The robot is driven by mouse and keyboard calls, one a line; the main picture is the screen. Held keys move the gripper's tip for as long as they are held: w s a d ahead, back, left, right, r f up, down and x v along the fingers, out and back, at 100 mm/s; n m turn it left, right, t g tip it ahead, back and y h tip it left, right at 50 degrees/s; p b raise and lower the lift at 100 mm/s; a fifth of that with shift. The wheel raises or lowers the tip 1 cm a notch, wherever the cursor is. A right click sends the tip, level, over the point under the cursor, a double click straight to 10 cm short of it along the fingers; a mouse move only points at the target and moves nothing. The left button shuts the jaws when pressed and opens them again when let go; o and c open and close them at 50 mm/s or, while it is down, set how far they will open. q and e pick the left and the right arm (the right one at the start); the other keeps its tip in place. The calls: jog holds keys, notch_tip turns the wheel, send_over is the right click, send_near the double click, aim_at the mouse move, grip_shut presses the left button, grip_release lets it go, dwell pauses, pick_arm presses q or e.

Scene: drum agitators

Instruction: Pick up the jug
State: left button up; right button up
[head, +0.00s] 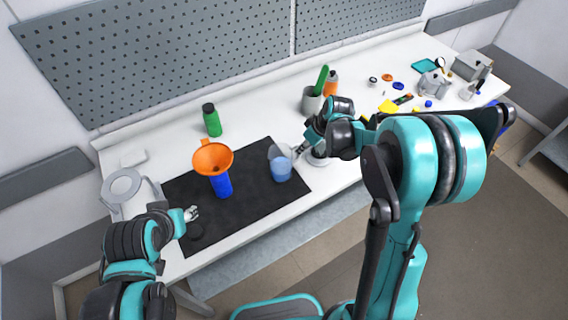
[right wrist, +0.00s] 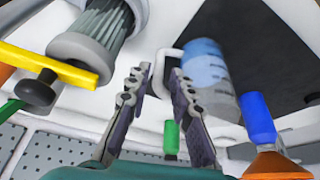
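The jug (head: 280,168) is a clear vessel with pale blue liquid. It stands upright near the right end of the black mat (head: 246,207). My right gripper (head: 301,149) is just right of the jug. In the right wrist view its fingers (right wrist: 160,72) are apart, with the handle between or just beyond the tips; contact cannot be told. My left gripper (head: 191,214) is low over the mat's left end, far from the jug; its finger opening is too small to judge.
A blue bottle (head: 222,188) with an orange funnel (head: 212,158) stands left of the jug. A green bottle (head: 212,121) stands behind the mat. A grey pot (head: 312,101) is behind my right gripper. A lidded container (head: 125,187) is at the left; small items crowd the right.

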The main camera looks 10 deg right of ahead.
jog(key=b+x, duration=0.1)
jog(key=x, duration=0.5)
jog(key=shift+w+f, duration=0.1)
jog(key=shift+w, duration=0.05)
grip_shut()
